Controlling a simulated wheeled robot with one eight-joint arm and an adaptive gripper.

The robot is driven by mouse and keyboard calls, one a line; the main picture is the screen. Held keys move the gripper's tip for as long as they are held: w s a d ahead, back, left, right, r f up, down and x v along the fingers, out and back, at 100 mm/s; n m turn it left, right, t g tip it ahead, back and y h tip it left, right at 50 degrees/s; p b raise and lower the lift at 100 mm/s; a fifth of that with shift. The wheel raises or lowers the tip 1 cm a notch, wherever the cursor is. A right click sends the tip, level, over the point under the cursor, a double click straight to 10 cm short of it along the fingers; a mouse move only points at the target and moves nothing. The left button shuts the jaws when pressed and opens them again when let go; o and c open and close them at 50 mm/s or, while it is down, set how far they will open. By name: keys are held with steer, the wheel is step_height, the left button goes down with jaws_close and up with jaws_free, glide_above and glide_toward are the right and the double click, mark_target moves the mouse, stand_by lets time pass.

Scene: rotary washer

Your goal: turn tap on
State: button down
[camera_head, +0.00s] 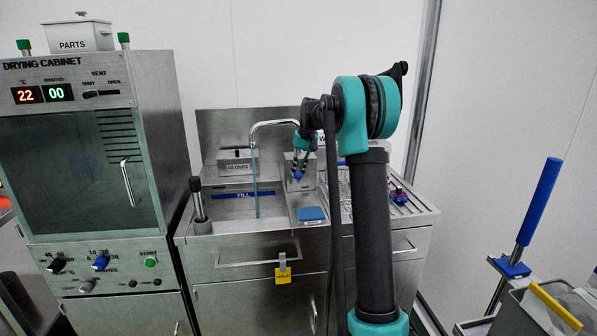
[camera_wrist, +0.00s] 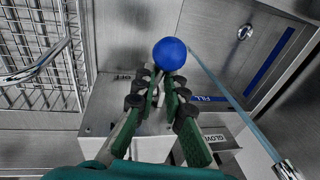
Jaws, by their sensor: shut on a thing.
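The tap's curved metal spout (camera_head: 275,123) rises over the sink (camera_head: 232,206) at the back of the steel counter. A thin blue stream of water (camera_head: 256,185) falls from it into the basin; the stream (camera_wrist: 235,105) also crosses the right of the wrist view. A round blue knob (camera_head: 298,176) sits right of the stream, and it shows in the wrist view (camera_wrist: 170,54). My gripper (camera_head: 299,168) points down at it. In the wrist view the green fingers (camera_wrist: 166,78) are closed in on the knob, their tips touching it.
A GLOVES box (camera_head: 238,166) stands behind the sink. A wire rack (camera_wrist: 40,50) fills the wrist view's left. The drying cabinet (camera_head: 85,170) stands left.

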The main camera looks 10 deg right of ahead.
steer(key=c, duration=1.6)
jaws_free()
steer(key=shift+w+a, duration=0.2)
steer(key=shift+a, duration=0.15)
steer(key=shift+d, duration=0.1)
steer(key=shift+s+d+r, duration=0.1)
steer(key=shift+d+r, duration=0.1)
steer(key=shift+r, duration=0.2)
steer(key=v, duration=1.1)
